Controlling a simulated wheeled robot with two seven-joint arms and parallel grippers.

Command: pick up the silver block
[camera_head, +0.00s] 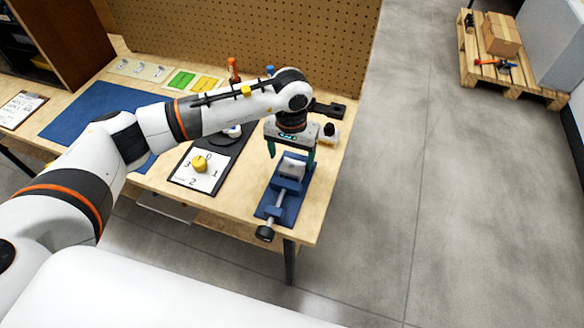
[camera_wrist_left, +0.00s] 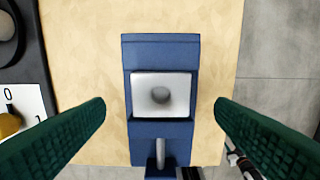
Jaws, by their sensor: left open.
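The silver block (camera_head: 292,166) sits between the jaws of a blue vise (camera_head: 269,211) near the right end of the wooden bench. In the left wrist view the silver block (camera_wrist_left: 161,95) shows from above, with a round dark recess in its top, and the blue vise (camera_wrist_left: 160,50) is around it. My left gripper (camera_head: 291,152) is above the vise with its fingers pointing down. In the left wrist view its two green fingers (camera_wrist_left: 160,108) are wide apart, one on each side of the block, apart from it. My right gripper is not in view.
A dial board with a yellow knob (camera_head: 199,163) lies left of the vise. A blue mat (camera_head: 82,118) covers the bench further left. A pegboard (camera_head: 250,45) stands at the back. The bench's right edge is close to the vise, with open floor beyond.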

